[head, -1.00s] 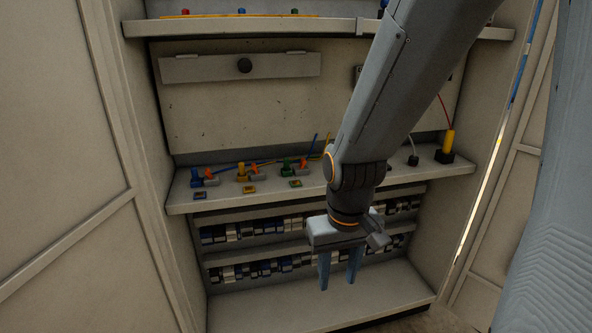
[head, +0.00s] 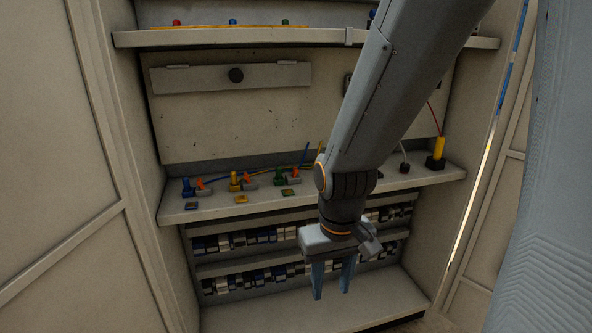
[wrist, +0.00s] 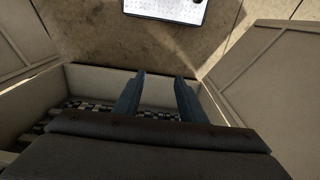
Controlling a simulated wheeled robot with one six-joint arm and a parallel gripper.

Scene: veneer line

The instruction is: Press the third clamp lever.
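My gripper (head: 332,281) is open and empty, pointing down, in front of and below the shelf, right of the third clamp. Its two blue fingers also show apart in the wrist view (wrist: 160,90). The wrist view shows no clamp. My arm may hide part of the shelf.
The middle shelf (head: 222,213) has small coloured plates in front of the clamps. A yellow plug (head: 438,149) stands at its right end. Rows of terminal blocks (head: 250,238) lie below. An upper shelf (head: 230,38) overhangs. Cabinet doors flank both sides.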

